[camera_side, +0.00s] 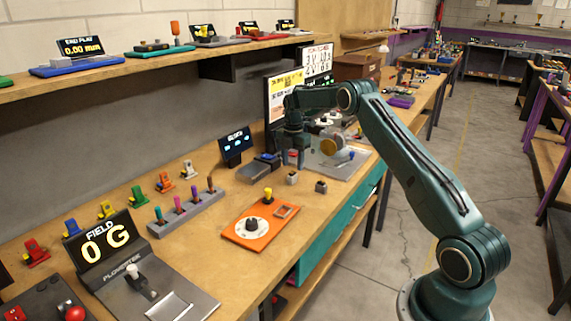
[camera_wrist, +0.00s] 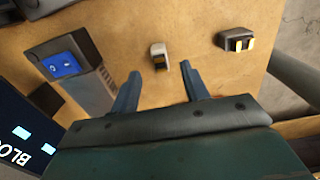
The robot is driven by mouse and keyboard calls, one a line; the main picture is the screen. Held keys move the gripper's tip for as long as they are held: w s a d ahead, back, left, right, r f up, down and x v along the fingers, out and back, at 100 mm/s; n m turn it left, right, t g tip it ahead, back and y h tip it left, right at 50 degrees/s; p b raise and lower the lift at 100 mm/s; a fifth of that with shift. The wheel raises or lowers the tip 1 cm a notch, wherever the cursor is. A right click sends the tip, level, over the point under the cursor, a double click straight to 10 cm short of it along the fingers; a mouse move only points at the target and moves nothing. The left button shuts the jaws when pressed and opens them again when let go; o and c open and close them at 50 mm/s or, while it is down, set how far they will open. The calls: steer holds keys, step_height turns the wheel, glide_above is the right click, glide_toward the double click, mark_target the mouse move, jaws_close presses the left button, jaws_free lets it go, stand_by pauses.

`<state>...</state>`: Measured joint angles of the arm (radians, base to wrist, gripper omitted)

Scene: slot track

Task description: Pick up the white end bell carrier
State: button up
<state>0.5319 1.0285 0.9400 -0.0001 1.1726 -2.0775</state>
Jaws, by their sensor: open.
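A small whitish block with a dark, amber-edged opening, which looks like the white end bell carrier (camera_wrist: 159,55), lies on the wooden bench. In the wrist view it is just beyond the gap between my fingertips. In the side view it appears as a small pale grey block (camera_side: 292,178) in front of and below my gripper. My gripper (camera_wrist: 161,70) is open, with nothing between its fingers. In the side view my gripper (camera_side: 294,158) points down above the bench, partly against a cluttered background.
A dark block with two yellow contacts (camera_wrist: 237,41) sits to the right of the carrier. A grey device with a blue screen (camera_wrist: 62,64) stands to the left, near a black display (camera_side: 236,146). An orange plate with a dial (camera_side: 235,232) lies nearer the side camera. Bare wood surrounds the carrier.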

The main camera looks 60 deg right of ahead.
mark_target(292, 175)
steer(key=shift+f, duration=2.45)
jaws_close()
steer(key=shift+r, duration=0.15)
step_height(292, 175, up, 20)
steer(key=shift+a+f, duration=0.15)
steer(key=shift+f, duration=0.05)
